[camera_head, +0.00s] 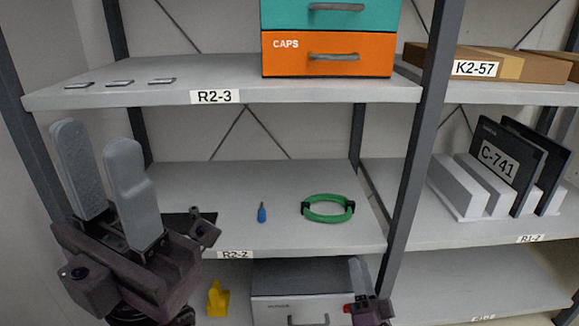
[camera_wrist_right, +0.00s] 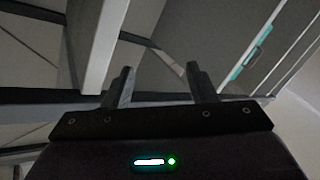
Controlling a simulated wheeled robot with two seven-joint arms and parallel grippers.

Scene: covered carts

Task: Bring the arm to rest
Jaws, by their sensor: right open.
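My left gripper (camera_head: 97,140) is large in the left foreground of the head view, with its two grey fingers pointing up and a gap between them. Nothing shows between the fingers. It is in front of the left side of the shelf labelled R2-2 and hides part of it. My right gripper (camera_head: 362,284) shows only in part at the bottom of the head view, in front of the grey drawer unit's right side. In the right wrist view, the right gripper (camera_wrist_right: 157,84) has its fingers wide apart with nothing between them.
The R2-2 shelf (camera_head: 180,232) holds a blue-handled tool (camera_head: 262,213) and a green ring (camera_head: 328,208). The R2-3 shelf (camera_head: 130,95) above holds an orange CAPS drawer (camera_head: 290,60). Below are a yellow object (camera_head: 218,298) and a grey drawer unit (camera_head: 290,280). A dark post (camera_head: 415,140) stands at right.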

